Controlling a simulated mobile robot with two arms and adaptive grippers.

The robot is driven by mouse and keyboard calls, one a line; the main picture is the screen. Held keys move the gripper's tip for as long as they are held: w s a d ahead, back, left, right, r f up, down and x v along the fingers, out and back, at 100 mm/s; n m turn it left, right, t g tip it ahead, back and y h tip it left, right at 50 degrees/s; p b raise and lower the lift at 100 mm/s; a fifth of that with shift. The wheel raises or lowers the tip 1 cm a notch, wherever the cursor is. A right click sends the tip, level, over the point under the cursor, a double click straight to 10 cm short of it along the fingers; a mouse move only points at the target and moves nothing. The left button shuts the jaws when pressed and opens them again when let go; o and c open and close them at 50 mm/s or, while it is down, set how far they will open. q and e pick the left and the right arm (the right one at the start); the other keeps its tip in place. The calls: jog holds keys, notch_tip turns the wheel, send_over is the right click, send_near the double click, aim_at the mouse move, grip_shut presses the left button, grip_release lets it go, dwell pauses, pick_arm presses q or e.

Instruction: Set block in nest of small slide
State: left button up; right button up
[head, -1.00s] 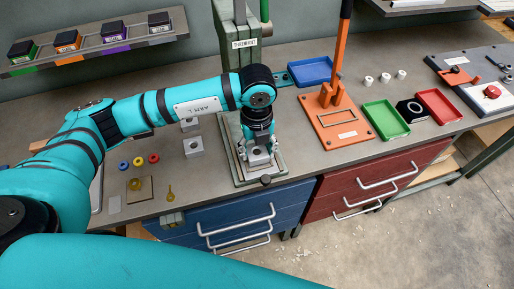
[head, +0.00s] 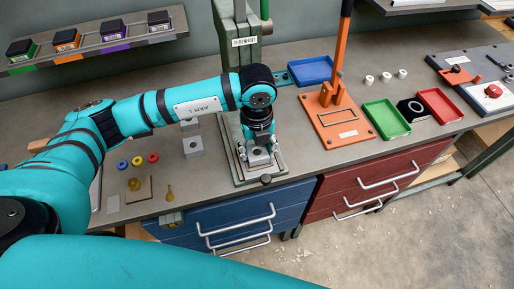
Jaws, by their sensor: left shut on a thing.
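My left gripper (head: 258,146) points straight down over the small slide (head: 243,173) at the foot of the green press (head: 238,52). It is shut on a grey metal block (head: 259,157), which sits low at the slide. The gripper hides part of the block and the nest, so I cannot tell whether the block is fully seated. Another grey block with a hole (head: 193,147) stands on the bench to the left, with a further one partly hidden behind my arm. My right gripper is not in view.
Yellow, red and blue rings (head: 138,161) lie left on the bench. An orange lever press (head: 337,117) stands to the right, with blue (head: 310,70), green (head: 387,119) and red (head: 440,105) trays around it. A shelf with inkpad-like boxes (head: 100,42) is at back left.

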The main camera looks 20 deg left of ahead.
aim_at(257, 152)
pick_arm(q)
jog(key=shift+f+b, duration=0.3)
jog(key=shift+b, duration=0.05)
dwell(0.7)
dwell(0.4)
jog(key=o, duration=1.3)
jog(key=shift+o, duration=0.4)
jog(key=shift+r, duration=0.15)
notch_tip(257, 152, up, 7)
jog(key=shift+r, duration=0.1)
